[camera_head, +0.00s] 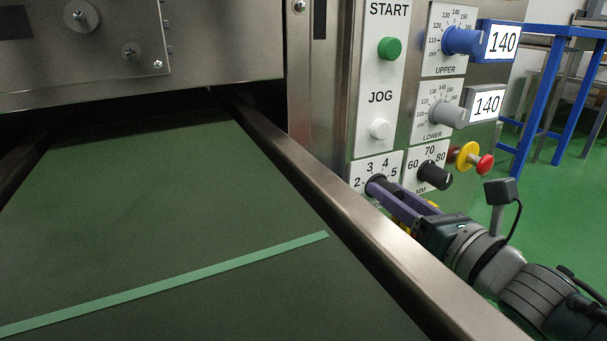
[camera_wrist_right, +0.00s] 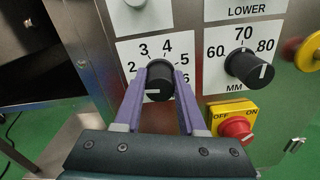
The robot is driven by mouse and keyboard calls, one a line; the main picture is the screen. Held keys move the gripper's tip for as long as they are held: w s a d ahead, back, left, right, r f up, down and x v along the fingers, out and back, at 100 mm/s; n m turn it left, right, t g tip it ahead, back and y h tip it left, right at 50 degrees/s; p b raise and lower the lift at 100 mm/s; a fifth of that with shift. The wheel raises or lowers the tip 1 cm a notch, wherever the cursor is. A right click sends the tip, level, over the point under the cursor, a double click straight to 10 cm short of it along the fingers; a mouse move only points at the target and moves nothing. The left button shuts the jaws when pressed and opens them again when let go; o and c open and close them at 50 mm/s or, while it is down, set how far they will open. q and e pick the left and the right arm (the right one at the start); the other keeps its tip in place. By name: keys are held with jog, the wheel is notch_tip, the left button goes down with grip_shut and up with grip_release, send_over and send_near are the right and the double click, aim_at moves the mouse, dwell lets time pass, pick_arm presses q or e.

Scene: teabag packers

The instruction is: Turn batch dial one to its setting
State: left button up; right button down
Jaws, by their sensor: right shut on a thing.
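A black dial (camera_wrist_right: 160,74) on a white plate (camera_wrist_right: 126,50) marked 2, 3, 4, 5 and 6 sits on the steel panel. My right gripper (camera_wrist_right: 160,76) is shut on this dial, with one purple finger on each side of it. A short white mark on the dial lies toward its lower left, below the 2. In the head view the same dial (camera_head: 377,185) is partly hidden by my right gripper (camera_head: 384,190). No label naming the dial is readable. My left gripper is not in view.
A second black dial (camera_head: 434,176), marked 60, 70 and 80 MM, is close on the right. A steel rail (camera_head: 335,205) and green belt (camera_head: 190,190) lie left of my right arm.

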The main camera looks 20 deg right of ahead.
jog(key=shift+m, duration=1.6)
jog(key=shift+f, duration=0.1)
jog(key=shift+c, duration=2.4)
grip_release()
jog(key=shift+s, duration=0.1)
jog(key=s+p, duration=0.3)
jog(key=s, duration=0.6)
jog(key=shift+s+d, duration=0.4)
jog(key=shift+d, duration=0.05)
